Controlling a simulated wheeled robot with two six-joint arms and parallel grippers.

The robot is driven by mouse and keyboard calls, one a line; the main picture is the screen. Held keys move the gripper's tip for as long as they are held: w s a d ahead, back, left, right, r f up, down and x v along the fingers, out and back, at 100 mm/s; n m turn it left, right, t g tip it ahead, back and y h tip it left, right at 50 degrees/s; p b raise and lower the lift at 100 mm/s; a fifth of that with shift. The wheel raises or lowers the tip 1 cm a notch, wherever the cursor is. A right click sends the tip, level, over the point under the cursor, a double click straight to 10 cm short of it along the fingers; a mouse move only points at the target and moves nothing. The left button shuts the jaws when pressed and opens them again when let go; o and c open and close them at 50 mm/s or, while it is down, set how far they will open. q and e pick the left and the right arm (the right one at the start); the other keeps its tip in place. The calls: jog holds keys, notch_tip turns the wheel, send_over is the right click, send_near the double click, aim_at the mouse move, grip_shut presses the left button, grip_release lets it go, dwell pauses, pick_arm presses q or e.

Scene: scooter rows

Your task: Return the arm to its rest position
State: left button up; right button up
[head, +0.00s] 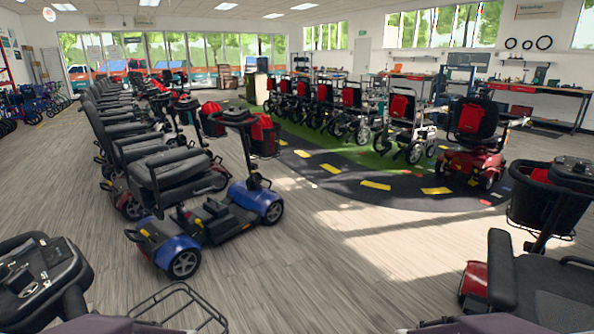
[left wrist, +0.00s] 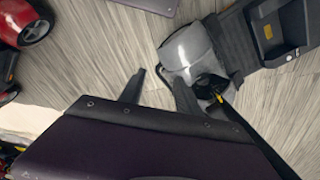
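My left gripper (left wrist: 159,92) shows in the left wrist view as two dark fingers spread apart with floor between them. It is open, and I see nothing held between the fingers. The dark purple body of my own arm fills the lower part of that view. In the head view, only purple edges of my own body or arms show along the bottom border; neither gripper can be seen there. My right gripper is in neither view.
A blue scooter (head: 202,228) stands ahead left, beside a row of dark scooters. A scooter with a basket (head: 550,200) is close right; another scooter's tiller (head: 40,280) is close left. A grey scooter (left wrist: 190,48) lies below my left wrist. Wooden floor (head: 330,275) is clear ahead.

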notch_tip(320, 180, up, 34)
jog(key=p, duration=3)
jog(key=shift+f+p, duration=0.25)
jog(key=shift+p, duration=0.05)
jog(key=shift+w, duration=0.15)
